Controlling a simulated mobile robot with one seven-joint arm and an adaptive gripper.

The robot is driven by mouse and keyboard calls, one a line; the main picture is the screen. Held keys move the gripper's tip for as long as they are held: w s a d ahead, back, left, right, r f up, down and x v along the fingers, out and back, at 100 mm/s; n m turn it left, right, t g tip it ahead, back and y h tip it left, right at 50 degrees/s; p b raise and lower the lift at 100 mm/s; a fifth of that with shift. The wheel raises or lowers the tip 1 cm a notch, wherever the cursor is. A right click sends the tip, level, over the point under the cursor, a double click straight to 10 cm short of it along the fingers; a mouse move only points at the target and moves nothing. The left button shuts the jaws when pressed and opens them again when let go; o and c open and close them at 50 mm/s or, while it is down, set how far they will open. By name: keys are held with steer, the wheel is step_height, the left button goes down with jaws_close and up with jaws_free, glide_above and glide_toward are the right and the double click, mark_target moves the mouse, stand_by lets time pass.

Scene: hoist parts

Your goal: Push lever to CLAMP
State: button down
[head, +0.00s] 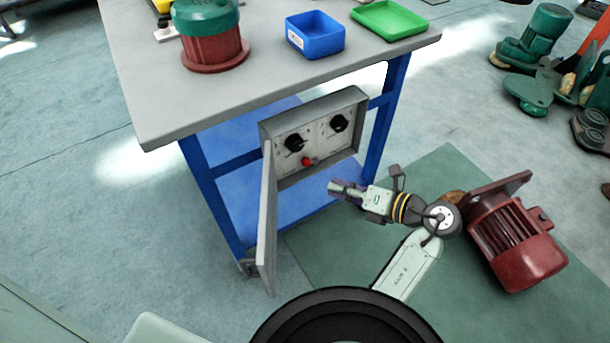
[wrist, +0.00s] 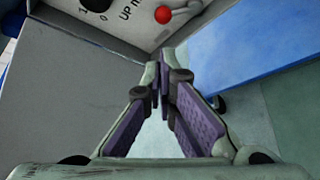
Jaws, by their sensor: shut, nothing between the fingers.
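A grey control box (head: 313,136) is mounted on the side of the workbench with its door open. Its panel carries two black rotary knobs (head: 296,142) (head: 340,123) and a small red knob (head: 307,162) low down. In the wrist view the red knob (wrist: 163,15) is a ball on a short pale stem, at the top edge of the picture, near partly cut lettering. No CLAMP label is readable. My gripper (head: 338,187) is shut and empty, right of and below the panel, apart from the red knob. Its purple-padded fingers (wrist: 163,80) meet in the wrist view.
The open grey box door (head: 266,225) hangs left of the panel. The grey bench top (head: 270,75) holds a red-green motor part (head: 212,45), a blue bin (head: 315,36) and a green tray (head: 392,20). A dark red motor (head: 515,240) stands close to my arm.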

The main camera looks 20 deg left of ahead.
steer(key=p+x, duration=0.1)
steer(key=x, duration=0.9)
steer(key=shift+a, duration=0.1)
